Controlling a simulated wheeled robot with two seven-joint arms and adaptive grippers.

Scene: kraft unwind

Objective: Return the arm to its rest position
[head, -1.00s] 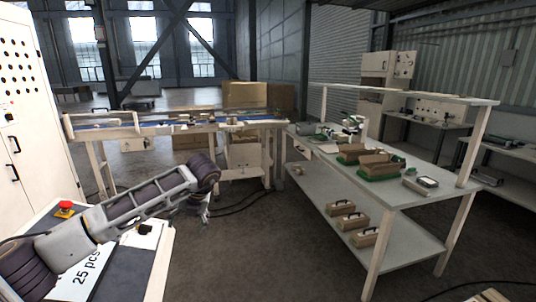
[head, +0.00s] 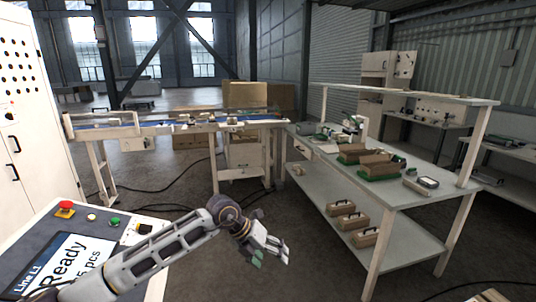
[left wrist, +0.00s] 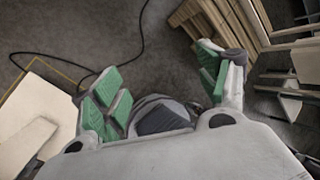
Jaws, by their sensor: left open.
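My left arm comes in from the lower left of the head view, passing in front of the control panel. My left gripper (head: 271,256) hangs in free air to the right of the panel, open and empty. In the left wrist view its green-padded fingers (left wrist: 163,90) stand apart, with floor and a dark cable behind them. My right gripper does not show in either view.
The control panel (head: 110,232) has a red button and a lit screen. A conveyor (head: 180,126) stands behind. A workbench (head: 425,196) with several boxes stands at right. The floor (head: 235,215) between them is open, with cables. Wooden slats (left wrist: 215,20) show in the wrist view.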

